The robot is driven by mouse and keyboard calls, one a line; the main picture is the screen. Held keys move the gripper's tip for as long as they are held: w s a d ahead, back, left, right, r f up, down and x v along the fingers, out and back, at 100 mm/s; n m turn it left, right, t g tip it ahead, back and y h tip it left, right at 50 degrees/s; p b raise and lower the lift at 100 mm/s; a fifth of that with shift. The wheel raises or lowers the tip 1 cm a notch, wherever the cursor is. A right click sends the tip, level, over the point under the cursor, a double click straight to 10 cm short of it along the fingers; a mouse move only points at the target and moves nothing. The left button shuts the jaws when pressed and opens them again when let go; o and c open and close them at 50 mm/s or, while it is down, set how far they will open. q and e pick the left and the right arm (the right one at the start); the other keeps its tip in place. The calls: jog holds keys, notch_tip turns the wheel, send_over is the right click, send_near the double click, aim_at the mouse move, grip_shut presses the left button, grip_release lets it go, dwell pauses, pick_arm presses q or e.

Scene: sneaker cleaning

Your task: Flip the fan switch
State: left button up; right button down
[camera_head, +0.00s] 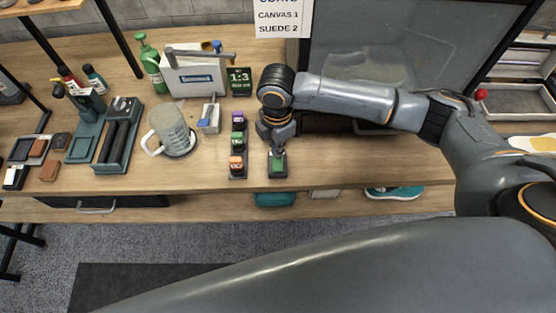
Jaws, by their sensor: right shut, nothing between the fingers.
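A small dark block with a green top (277,163) sits on the wooden bench near its front edge; it looks like a switch, but I cannot read any label on it. My right gripper (278,147) points down just above and behind this block. Its fingers are shut and empty. I cannot tell whether the fingertips touch the block. The gripper hides the block's rear part. My left gripper is not in view.
A strip with purple, green and orange buttons (238,141) stands just left of the gripper. Farther left are a mug (170,131), a green bottle (150,62) and a tool tray (119,137). A glass-fronted cabinet (390,40) stands behind my right arm.

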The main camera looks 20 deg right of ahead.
jog(key=shift+f+b, duration=0.4)
jog(key=shift+f, duration=0.75)
dwell(0.6)
jog(key=shift+r, duration=0.1)
notch_tip(320, 180, up, 7)
jog(key=p, duration=0.8)
dwell(0.4)
